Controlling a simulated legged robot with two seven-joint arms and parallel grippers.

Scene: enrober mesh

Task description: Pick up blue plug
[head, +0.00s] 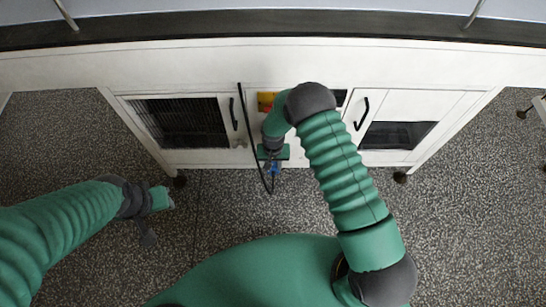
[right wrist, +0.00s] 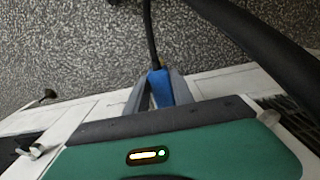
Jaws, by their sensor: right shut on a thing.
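The blue plug (right wrist: 160,88) sits between the two fingers of my right gripper (right wrist: 161,92) in the right wrist view. The fingers are shut on it, and a black cable runs from its far end. In the head view the plug (head: 273,168) shows as a small blue spot at the tip of my right gripper (head: 273,163), in front of the lower edge of the white machine. My left gripper (head: 163,197) is at the left over the floor, away from the plug; its finger opening is too small to tell.
The white machine (head: 200,68) spans the back, with a dark mesh panel (head: 180,122) and black door handles (head: 361,113). The black cable (head: 246,120) hangs down its front in a loop. Speckled floor (head: 225,205) lies open in front. A yellow and red panel (head: 266,101) is partly hidden by my right arm.

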